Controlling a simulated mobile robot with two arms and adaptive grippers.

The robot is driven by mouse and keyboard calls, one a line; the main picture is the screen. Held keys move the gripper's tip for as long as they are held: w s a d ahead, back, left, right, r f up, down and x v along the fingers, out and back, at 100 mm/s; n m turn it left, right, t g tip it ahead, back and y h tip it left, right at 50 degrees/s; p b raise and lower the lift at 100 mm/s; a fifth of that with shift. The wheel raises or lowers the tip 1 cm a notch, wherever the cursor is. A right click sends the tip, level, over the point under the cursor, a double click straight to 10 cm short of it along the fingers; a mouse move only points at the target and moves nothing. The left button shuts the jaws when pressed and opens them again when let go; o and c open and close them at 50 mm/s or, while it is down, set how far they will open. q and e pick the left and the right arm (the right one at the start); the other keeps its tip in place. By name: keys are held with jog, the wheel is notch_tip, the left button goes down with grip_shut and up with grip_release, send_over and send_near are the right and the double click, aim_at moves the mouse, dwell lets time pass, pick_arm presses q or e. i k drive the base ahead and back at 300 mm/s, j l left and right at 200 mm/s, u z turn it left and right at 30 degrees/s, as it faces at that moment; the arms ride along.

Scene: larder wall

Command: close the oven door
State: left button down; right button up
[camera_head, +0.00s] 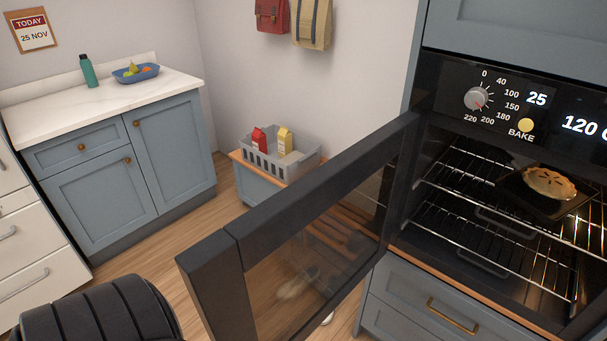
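The oven (497,255) is built into the cabinet wall at the right, and its lit cavity is open. Its black-framed glass door (335,172) stands wide open, swung out to the left of the cavity toward me. The door is hinged at the cavity's left side. The door's free end is near the bottom middle of the view. Inside the oven, a pie (549,182) sits in a dark pan on the upper wire rack. A black ribbed part of my own arm shows at the bottom left. Neither gripper is in view.
A grey crate (268,166) with cartons stands on a low cabinet behind the door. A marble-topped counter (110,100) with a teal bottle (88,71) and a blue bowl (136,75) is at the left. Wooden floor lies free between the counter and the door.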

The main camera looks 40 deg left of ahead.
aim_at(302, 249)
jog(key=j+z, duration=0.1)
jog(key=j, duration=0.35)
jog(key=k+j, duration=0.1)
jog(key=j, duration=0.3)
jog(key=k+j+z, duration=0.15)
jog(key=j, duration=0.25)
jog(key=j+z, duration=0.1)
jog(key=j, duration=0.35)
jog(key=k+j, duration=0.1)
jog(key=j, duration=0.3)
jog(key=z, duration=0.05)
